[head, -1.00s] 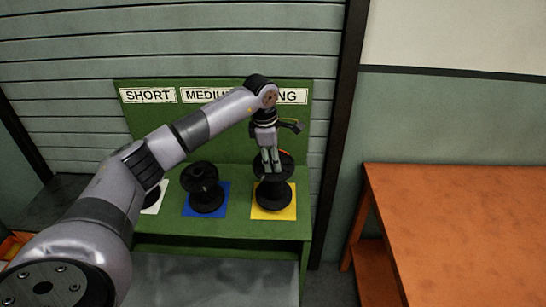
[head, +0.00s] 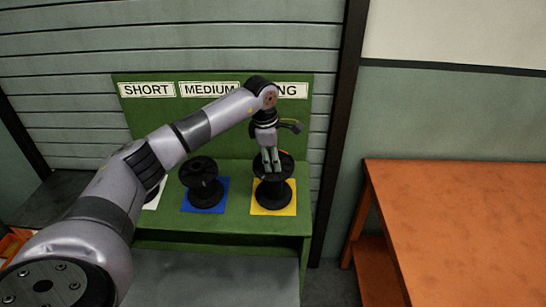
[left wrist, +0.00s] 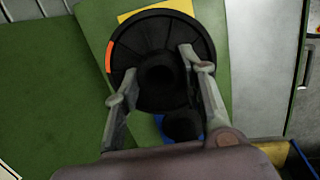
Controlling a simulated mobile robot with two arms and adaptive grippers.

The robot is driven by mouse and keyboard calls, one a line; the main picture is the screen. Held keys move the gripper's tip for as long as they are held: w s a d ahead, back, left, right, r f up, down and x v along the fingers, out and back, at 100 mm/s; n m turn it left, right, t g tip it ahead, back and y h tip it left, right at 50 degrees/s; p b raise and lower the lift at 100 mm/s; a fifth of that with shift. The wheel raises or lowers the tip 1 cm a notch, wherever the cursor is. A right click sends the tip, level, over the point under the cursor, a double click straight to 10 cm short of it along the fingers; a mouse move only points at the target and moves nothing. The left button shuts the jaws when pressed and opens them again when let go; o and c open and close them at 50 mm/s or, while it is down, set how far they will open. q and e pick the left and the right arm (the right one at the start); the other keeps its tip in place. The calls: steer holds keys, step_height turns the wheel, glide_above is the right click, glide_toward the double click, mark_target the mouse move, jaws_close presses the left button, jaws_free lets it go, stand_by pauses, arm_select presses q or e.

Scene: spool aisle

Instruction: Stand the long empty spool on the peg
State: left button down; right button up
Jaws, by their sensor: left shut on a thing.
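A black spool (head: 274,197) stands upright over the yellow square (head: 286,209), at the right of a green stand, below a partly hidden sign ending in "NG". My left gripper (head: 272,168) points down and is shut on this spool at its upper flange. In the left wrist view, the two fingers (left wrist: 160,84) lie on either side of the middle of the black flange (left wrist: 150,38), which carries an orange mark on its rim. No peg is visible. I cannot tell whether the spool's lower flange touches the square. My right gripper is not in view.
Another black spool (head: 203,182) stands on the blue square (head: 188,205) below the MEDIUM sign. A white square (head: 153,201) lies farther left, partly behind my arm. The green stand (head: 220,225) has a backboard. An orange table (head: 460,220) at the right is bare.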

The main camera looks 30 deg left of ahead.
arm_select(q)
steer(key=shift+w+f, duration=0.1)
steer(key=shift+f, duration=0.25)
steer(key=c, duration=0.9)
jaws_free()
steer(key=shift+c, duration=0.2)
steer(key=v, duration=1.2)
